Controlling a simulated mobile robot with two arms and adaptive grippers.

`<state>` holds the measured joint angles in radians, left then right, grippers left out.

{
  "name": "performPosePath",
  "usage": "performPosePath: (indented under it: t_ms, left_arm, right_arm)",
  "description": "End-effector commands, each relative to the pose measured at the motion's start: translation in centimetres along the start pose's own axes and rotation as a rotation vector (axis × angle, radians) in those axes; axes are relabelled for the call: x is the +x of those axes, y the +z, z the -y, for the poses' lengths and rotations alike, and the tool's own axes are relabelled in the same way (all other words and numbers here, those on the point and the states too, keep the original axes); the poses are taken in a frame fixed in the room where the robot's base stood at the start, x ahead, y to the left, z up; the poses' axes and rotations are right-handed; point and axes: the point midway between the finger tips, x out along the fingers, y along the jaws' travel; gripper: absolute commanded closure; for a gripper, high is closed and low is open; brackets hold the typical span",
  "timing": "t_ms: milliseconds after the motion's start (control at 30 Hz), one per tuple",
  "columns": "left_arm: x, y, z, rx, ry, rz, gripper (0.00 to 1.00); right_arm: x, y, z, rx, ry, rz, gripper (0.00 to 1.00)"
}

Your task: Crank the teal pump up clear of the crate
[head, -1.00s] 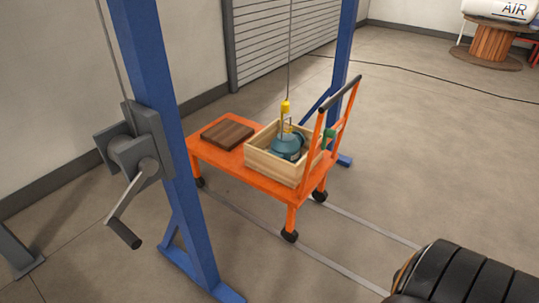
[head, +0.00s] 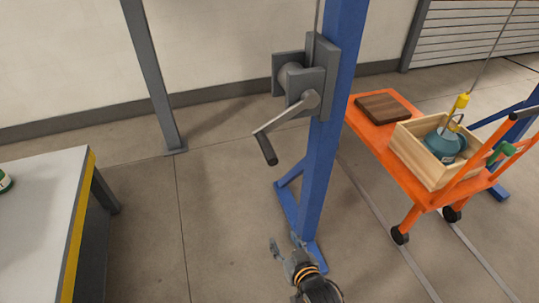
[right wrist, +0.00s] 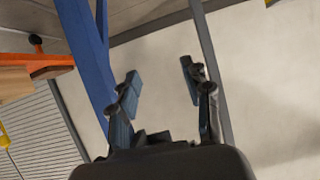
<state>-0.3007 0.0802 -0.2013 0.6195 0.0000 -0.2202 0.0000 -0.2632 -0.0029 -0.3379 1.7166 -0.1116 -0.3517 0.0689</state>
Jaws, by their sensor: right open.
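The teal pump (head: 444,144) sits inside the open wooden crate (head: 421,165). A yellow hook block (head: 457,106) on a cable hangs just above it; I cannot tell from here how it is fastened. The grey winch (head: 300,80) is on the blue post (head: 333,150), and its crank (head: 283,117) ends in a black handle (head: 266,149) hanging down to the left. My right gripper (head: 285,248) is low near the post's foot, below the handle and apart from it. In the right wrist view its fingers (right wrist: 161,88) are open and empty. My left gripper is not in view.
An orange cart (head: 384,160) carries the crate and a dark wooden board (head: 384,108). A workbench (head: 40,220) with a yellow edge stands at the left. A grey upright (head: 155,75) stands behind. The floor between bench and post is clear.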

Motion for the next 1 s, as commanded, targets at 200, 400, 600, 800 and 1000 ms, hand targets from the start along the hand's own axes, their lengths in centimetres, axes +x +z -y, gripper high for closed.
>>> performPosePath:
  t_ms: [200, 400, 600, 800, 1000]
  left_arm:
    - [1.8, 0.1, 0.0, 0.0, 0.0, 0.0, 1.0]
    - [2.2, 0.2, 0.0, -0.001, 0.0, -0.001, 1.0]
    - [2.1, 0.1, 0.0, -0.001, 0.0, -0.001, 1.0]
    - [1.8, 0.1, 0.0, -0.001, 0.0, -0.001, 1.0]
    - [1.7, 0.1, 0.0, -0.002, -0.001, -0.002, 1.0]
  right_arm:
    - [-4.6, -15.0, 1.3, 0.023, -0.013, -0.314, 0.51]
    - [-8.1, -20.7, 1.4, 0.038, -0.016, -0.441, 0.51]
    - [-7.3, -22.1, 1.5, 0.039, -0.016, -0.456, 0.51]
    - [-3.7, -23.9, 1.5, 0.039, -0.016, -0.456, 0.51]
    - [0.1, -25.6, 1.5, 0.038, -0.016, -0.455, 0.51]
